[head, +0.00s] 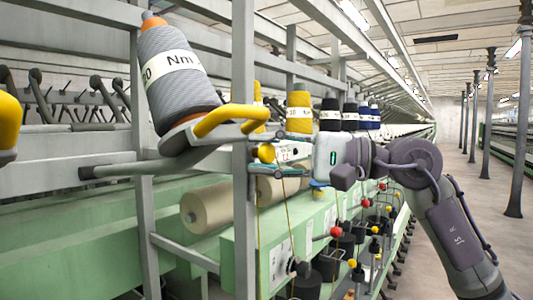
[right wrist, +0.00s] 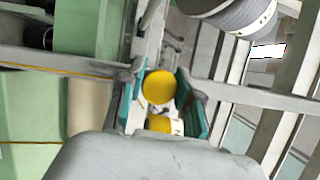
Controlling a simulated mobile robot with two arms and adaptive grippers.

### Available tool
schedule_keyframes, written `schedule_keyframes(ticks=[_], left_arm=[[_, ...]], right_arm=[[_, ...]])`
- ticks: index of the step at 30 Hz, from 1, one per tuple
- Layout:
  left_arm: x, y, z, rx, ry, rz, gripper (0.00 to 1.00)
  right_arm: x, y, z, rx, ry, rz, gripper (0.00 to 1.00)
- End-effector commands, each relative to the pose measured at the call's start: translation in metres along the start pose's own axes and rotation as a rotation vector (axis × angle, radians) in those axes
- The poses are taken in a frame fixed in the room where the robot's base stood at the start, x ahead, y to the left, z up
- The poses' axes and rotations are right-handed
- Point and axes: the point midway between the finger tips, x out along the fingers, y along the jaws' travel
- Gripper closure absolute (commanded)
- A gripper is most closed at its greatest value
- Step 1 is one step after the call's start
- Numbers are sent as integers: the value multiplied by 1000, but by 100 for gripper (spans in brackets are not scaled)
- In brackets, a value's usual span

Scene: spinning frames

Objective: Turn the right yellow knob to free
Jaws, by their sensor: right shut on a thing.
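The right gripper is shut on the yellow knob. The fingertips are small and partly hidden in the head view. I cannot read the knob's setting. My left gripper is not in view.
A large grey yarn cone (head: 178,80) stands tilted on a holder with a yellow handle (head: 230,118), left of the knob. A grey upright post (head: 243,200) is close by. Yellow, black and blue cones line the machine behind. The aisle floor (head: 450,175) at right is clear.

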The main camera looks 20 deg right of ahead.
Motion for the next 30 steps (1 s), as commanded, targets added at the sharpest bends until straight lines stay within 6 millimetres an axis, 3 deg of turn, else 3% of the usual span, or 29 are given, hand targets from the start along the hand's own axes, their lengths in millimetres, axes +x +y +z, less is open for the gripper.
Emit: schedule_keyframes(ticks=[23, 24, 27, 30], left_arm=[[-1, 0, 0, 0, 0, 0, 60], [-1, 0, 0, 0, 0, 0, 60], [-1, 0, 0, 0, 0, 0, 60], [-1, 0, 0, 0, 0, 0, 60]], right_arm=[[0, 1, 0, -93, 1, 40, 100], [0, 1, 0, -93, 1, 39, 61], [0, 1, 0, -93, 1, 39, 45], [0, 1, 0, -92, 1, 39, 42]])
